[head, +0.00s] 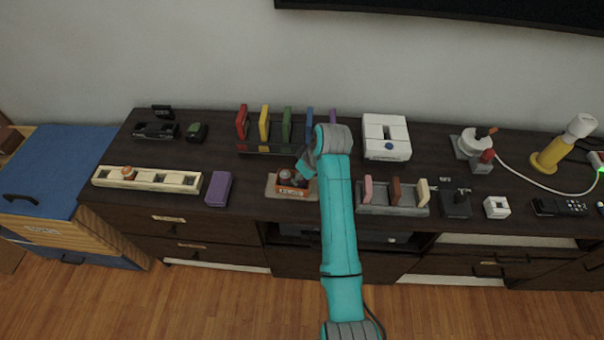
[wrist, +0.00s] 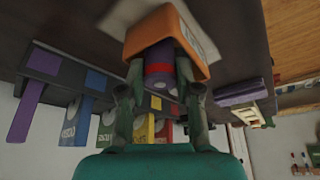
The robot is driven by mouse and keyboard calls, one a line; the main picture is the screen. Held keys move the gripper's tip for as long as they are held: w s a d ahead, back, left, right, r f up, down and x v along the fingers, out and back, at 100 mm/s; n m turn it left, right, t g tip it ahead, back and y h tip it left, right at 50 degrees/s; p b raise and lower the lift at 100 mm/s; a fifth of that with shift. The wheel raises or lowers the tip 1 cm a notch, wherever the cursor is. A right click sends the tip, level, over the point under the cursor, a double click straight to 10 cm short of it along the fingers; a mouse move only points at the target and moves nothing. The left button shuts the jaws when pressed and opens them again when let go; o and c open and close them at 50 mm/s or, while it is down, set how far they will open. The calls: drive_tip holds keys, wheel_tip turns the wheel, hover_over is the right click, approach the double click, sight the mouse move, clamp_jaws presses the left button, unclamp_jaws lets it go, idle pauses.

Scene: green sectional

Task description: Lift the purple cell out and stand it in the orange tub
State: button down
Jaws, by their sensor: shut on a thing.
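The orange tub (head: 291,189) sits on a pale mat (head: 276,190) near the front edge of the dark cabinet top. It also shows in the wrist view (wrist: 167,24), with its opening towards the gripper. The purple cell (wrist: 158,68), with a dark red band, is between the fingers of my gripper (wrist: 160,80). Its far end is inside the tub's opening; I cannot tell whether it touches the floor of the tub. In the head view my gripper (head: 305,168) is over the tub and the cell is not clearly visible.
A cream rack (head: 150,179) and a purple block (head: 218,189) lie left of the tub. A grey holder (head: 392,210) with upright slabs stands close on the right. A row of coloured slabs (head: 264,122) and a white appliance (head: 386,137) are behind.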

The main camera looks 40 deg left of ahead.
drive_tip(key=c, duration=0.7)
unclamp_jaws()
drive_tip(key=shift+r, duration=0.1)
drive_tip(key=v, duration=1.1)
drive_tip(key=shift+d+r, duration=0.1)
drive_tip(key=shift+r, duration=0.3)
